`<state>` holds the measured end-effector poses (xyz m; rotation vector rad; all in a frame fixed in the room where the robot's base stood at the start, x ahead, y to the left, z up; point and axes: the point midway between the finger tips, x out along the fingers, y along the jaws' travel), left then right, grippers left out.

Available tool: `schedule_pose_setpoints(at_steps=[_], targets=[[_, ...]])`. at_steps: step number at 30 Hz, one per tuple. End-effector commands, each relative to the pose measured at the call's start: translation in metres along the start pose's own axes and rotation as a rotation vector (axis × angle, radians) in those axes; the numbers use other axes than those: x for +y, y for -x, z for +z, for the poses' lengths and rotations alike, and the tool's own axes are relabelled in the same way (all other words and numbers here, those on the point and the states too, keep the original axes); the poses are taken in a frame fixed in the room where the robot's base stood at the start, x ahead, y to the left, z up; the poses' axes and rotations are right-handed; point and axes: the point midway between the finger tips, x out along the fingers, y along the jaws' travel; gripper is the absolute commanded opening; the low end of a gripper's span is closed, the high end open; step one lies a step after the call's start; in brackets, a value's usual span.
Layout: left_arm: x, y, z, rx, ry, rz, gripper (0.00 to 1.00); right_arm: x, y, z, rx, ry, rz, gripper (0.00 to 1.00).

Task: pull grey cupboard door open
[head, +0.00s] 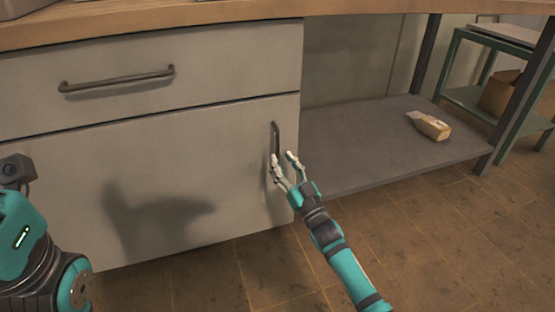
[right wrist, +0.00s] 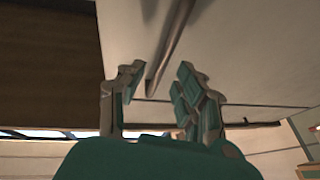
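The grey cupboard door (head: 180,195) is closed flush under a drawer. Its dark vertical handle (head: 275,139) is near the door's right edge. My right gripper (head: 283,160) is open at the handle's lower end. In the right wrist view the handle (right wrist: 172,40) reaches down toward the gap between the two open fingers (right wrist: 155,90). I cannot tell whether a finger touches it. Part of my left arm (head: 35,245) shows at the left edge of the head view, but its gripper does not show.
A grey drawer (head: 210,75) with a horizontal handle (head: 117,79) is above the door. A wooden worktop (head: 200,15) runs across the top. To the right, a low grey shelf (head: 370,150) bears a small brown-and-white packet (head: 429,125). The floor in front is clear.

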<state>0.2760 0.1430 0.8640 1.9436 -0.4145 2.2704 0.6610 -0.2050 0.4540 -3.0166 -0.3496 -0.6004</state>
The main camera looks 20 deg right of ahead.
Motion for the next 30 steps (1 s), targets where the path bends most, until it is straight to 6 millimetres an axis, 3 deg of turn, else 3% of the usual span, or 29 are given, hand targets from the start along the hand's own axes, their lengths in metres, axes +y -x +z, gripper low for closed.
schedule_pose_setpoints(at_steps=[7, 18, 26, 30], targets=[[0.003, -0.005, -0.009, 0.04, -0.005, 0.015, 0.0, 0.0, -0.03, 0.001, 0.001, 0.0, 0.0, 0.34], [0.003, -0.008, -0.009, 0.045, -0.006, 0.017, 0.0, 0.0, -0.036, 0.0, -0.001, -0.001, 0.0, 0.34], [0.004, -0.008, -0.01, 0.046, -0.006, 0.018, 0.0, 0.0, -0.036, 0.0, -0.001, -0.001, 0.001, 0.0], [0.004, -0.008, -0.01, 0.046, -0.006, 0.018, 0.0, 0.0, -0.036, 0.0, -0.001, -0.001, 0.001, 0.0]])
